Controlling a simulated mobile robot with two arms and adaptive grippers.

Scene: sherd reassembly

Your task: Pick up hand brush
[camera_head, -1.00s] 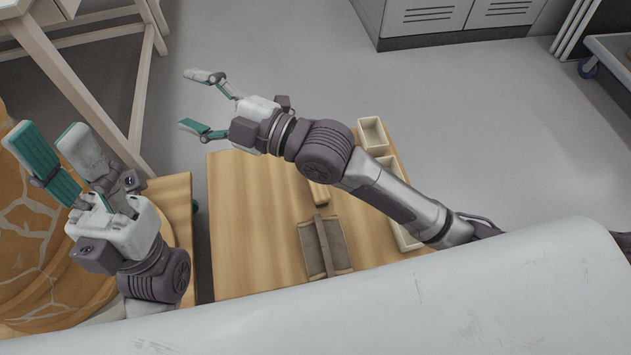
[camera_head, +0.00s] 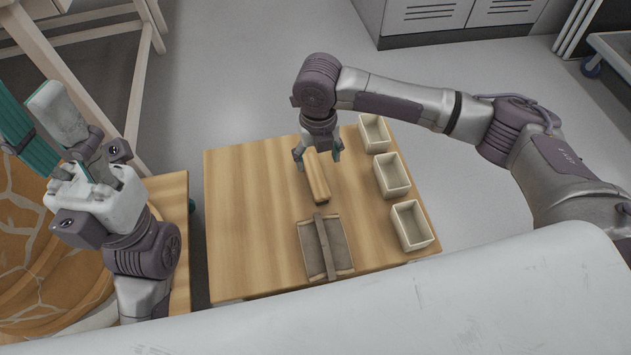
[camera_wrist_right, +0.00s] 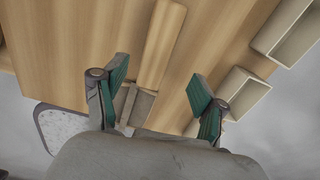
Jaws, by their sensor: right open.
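The hand brush, seen as a long light-wood block (camera_head: 319,186), lies on the wooden table. Its bristles cannot be made out. My right gripper (camera_head: 318,158) points down over its far end, with the fingers spread to either side of it. In the right wrist view the block (camera_wrist_right: 161,45) runs up from between the open fingers (camera_wrist_right: 157,80). Nothing is held there, and I cannot tell whether the fingers touch it. My left gripper (camera_head: 45,125) is raised at the left edge, with its fingers apart and nothing seen between them.
A grey tray with a central bar (camera_head: 340,244) lies just nearer than the block. Three cream boxes (camera_head: 373,134) (camera_head: 391,176) (camera_head: 411,226) line the right side of the wooden table (camera_head: 250,220). The table's left half is clear. A large brown cracked-pattern object (camera_head: 40,260) stands at the left.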

